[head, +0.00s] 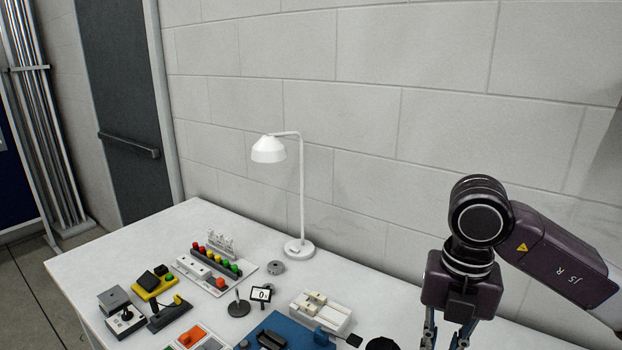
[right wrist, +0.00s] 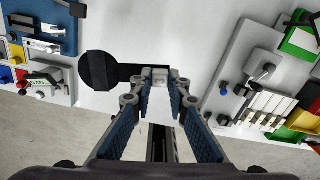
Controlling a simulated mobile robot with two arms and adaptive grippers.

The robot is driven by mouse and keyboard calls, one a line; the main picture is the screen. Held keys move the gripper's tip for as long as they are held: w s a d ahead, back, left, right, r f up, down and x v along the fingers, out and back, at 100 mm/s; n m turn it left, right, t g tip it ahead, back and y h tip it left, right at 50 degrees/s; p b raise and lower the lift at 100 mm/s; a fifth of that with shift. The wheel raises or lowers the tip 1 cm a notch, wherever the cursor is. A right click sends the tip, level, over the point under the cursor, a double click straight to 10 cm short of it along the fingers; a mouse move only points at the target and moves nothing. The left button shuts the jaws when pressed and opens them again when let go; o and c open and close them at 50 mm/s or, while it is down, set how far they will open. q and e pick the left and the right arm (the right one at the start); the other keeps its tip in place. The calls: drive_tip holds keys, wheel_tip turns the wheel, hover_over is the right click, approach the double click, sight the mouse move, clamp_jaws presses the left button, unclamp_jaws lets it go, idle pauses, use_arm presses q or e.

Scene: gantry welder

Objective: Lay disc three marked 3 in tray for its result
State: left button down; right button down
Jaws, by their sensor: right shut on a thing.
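My right gripper (head: 446,338) comes in at the lower right of the head view, its fingertips cut off by the bottom edge. In the right wrist view its fingers (right wrist: 159,88) are shut on a small pale grey piece (right wrist: 160,76) at the tips. I see no 3 on it, and cannot tell whether it is disc three. Coloured trays (right wrist: 13,58) show at the left of the wrist view, and a green one (right wrist: 300,42) and a yellow one (right wrist: 306,120) at the right. My left gripper is not in view.
A black round pad (right wrist: 97,70) with an arm lies by the fingertips. A white lamp (head: 302,200) stands at the table's back. A board with coloured knobs (head: 215,266), a joystick box (head: 125,318) and a white slotted block (head: 320,311) crowd the table (head: 90,262).

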drive_tip(key=n, duration=0.4)
drive_tip(key=f+n, duration=0.1)
drive_tip(key=n, duration=0.1)
drive_tip(key=shift+s+a, duration=0.15)
drive_tip(key=shift+s, duration=0.2)
drive_tip(key=s+a+f+n, duration=0.1)
drive_tip(key=s+f+n, duration=0.2)
drive_tip(key=n, duration=1.4)
drive_tip(key=s+a+f+n, duration=0.1)
drive_tip(key=s+f+n, duration=0.2)
drive_tip(key=n, duration=1.5)
drive_tip(key=shift+s+f, duration=0.15)
drive_tip(key=shift+f, duration=0.1)
drive_tip(key=shift+r, duration=0.1)
